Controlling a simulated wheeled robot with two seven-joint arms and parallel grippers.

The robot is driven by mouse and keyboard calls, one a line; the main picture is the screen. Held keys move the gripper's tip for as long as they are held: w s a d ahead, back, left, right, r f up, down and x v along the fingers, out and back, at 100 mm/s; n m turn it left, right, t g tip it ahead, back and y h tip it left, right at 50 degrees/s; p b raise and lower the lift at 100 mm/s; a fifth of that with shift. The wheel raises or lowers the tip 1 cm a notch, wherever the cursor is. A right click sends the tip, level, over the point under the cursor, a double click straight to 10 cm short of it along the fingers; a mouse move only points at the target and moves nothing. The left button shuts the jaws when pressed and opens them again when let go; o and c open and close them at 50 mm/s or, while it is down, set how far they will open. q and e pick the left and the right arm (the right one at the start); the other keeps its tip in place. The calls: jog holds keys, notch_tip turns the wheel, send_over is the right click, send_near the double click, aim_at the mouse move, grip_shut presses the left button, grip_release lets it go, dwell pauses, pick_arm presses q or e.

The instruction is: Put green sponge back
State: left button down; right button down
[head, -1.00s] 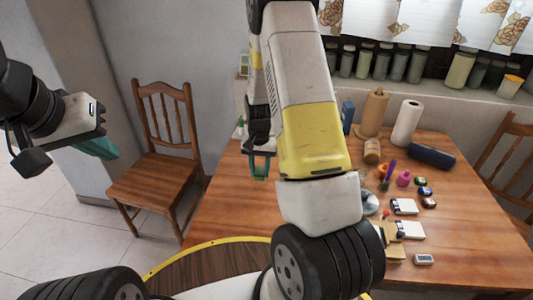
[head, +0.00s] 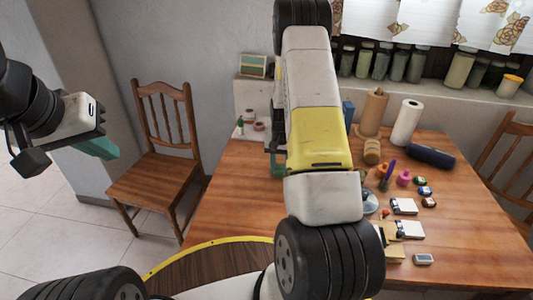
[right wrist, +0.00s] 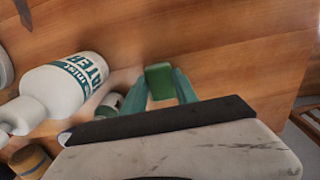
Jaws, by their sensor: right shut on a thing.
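The green sponge (right wrist: 159,76) is a small green block between the teal fingers of my right gripper (right wrist: 162,90) in the right wrist view. The gripper is shut on it, with the wooden table behind. In the head view the right gripper (head: 278,165) is mostly hidden behind my own forearm; only a bit of teal shows over the table's left part, and I cannot make out the sponge there. My left gripper (head: 97,148) is at the far left, away from the table near the chair; I cannot tell whether its fingers are apart.
A white bottle (right wrist: 68,88) with green lettering, a small jar (right wrist: 109,104) and a brown jar (right wrist: 30,160) are left of the right gripper. The wooden table (head: 228,205) is bare at front left. A paper towel roll (head: 406,122) and small items stand at right.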

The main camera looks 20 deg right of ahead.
jog(key=c, duration=0.9)
grip_release()
jog(key=shift+f, duration=0.1)
jog(key=shift+c, duration=0.2)
notch_tip(320, 180, up, 12)
notch_tip(320, 180, up, 12)
jog(key=f+n+t, duration=0.1)
jog(key=t, duration=0.1)
send_over(280, 169)
jog(key=s+a, duration=0.4)
jog(key=a, duration=0.1)
jog(key=s+a+r+n+t, duration=0.1)
jog(key=s+a+r, duration=0.2)
jog(key=s, duration=0.4)
jog(key=s+a+r+n+t+y, duration=0.1)
jog(key=s+a+r+n, duration=0.1)
jog(key=s+r, duration=0.4)
jog(key=s+a+r+n+t+y, duration=0.1)
jog(key=s+a+r, duration=0.3)
jog(key=s, duration=0.5)
jog(key=shift+a+r+n+t, duration=0.2)
jog(key=shift+r+n+t, duration=0.2)
jog(key=shift+r+t, duration=0.25)
